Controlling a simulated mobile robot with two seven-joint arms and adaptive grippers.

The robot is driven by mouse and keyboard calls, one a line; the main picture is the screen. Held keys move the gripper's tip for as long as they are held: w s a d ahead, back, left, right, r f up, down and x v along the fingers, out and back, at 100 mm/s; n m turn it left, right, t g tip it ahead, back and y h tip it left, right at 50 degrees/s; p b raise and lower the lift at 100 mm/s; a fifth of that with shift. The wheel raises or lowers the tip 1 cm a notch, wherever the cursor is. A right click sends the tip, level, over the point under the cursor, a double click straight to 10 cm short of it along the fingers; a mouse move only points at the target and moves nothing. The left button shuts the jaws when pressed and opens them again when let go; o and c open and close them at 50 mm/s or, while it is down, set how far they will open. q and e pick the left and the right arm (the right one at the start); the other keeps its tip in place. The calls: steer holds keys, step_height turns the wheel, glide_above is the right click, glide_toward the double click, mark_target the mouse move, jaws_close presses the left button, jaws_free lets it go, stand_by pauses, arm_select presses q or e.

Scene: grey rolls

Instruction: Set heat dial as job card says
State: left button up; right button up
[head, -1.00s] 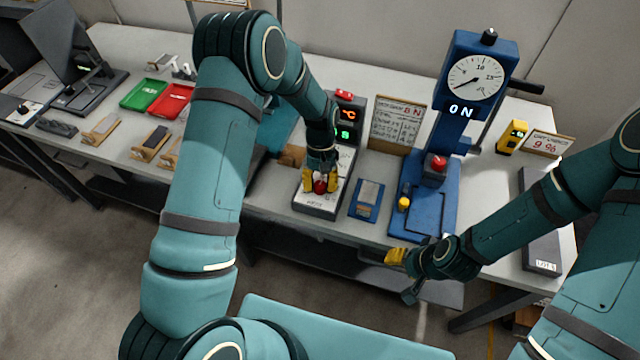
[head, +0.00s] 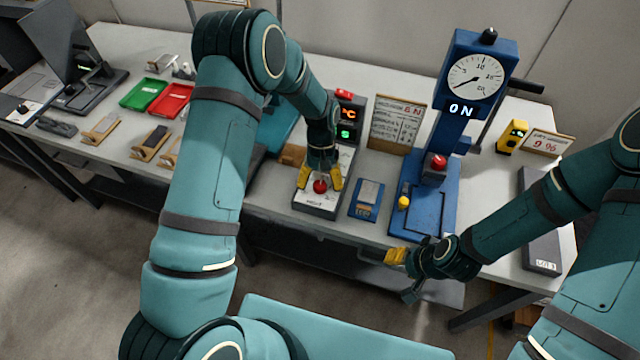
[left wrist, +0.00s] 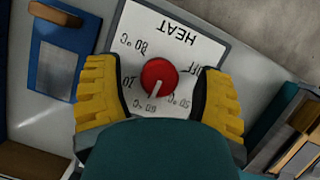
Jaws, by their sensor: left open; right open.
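The red heat dial (head: 320,186) sits on the white-topped heat unit (head: 316,208). In the left wrist view, the dial (left wrist: 159,75) shows a white mark pointing down, toward the 60 °C label; the plate (left wrist: 188,50) reads HEAT, OFF and several temperatures, upside down. My left gripper (head: 320,180) is open, its yellow fingers on either side of the dial and apart from it. The job card (head: 396,127) stands behind on a wooden board; its small text is not readable. My right gripper (head: 396,256) is open and empty by the table's front edge.
A blue press (head: 440,150) with a round gauge stands right of the heat unit. Green (head: 143,93) and red (head: 172,101) trays lie at the left. A yellow meter (head: 511,136) stands at the right.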

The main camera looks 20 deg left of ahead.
arm_select(q)
steer(key=d+v, duration=0.1)
steer(key=v, duration=1)
steer(key=shift+a+r, duration=0.3)
steer(key=shift+a, duration=0.2)
steer(key=shift+f, duration=0.1)
arm_select(e)
steer(key=shift+s, duration=0.15)
